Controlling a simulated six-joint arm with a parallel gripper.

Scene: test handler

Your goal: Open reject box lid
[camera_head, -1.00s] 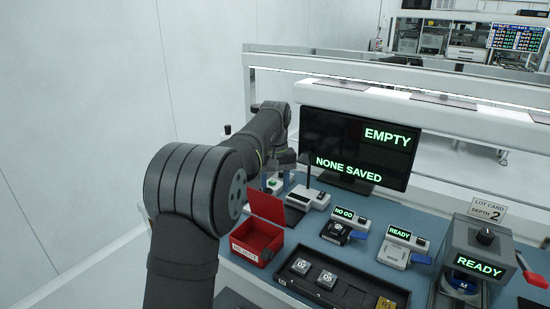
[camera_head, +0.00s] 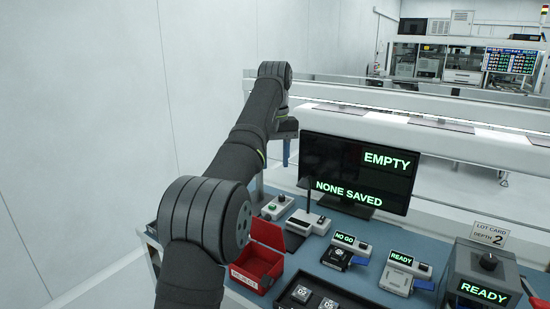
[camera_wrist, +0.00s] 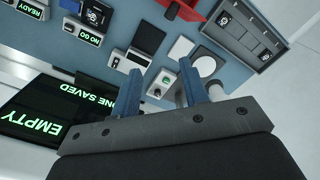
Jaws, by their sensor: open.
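The red reject box (camera_head: 257,268) stands on the blue bench to the right of my arm's near joint, with a white label on its front. Its red lid (camera_head: 267,234) is raised at the back, and the box is open. In the wrist view, part of the red box (camera_wrist: 184,10) shows at the top edge. My gripper (camera_wrist: 159,85) is open, with two blue fingers apart and nothing between them. In the head view, it is high beyond the box, left of the monitor, and apart from the lid. My arm hides part of the bench.
A monitor (camera_head: 357,160) stands at the back of the bench.

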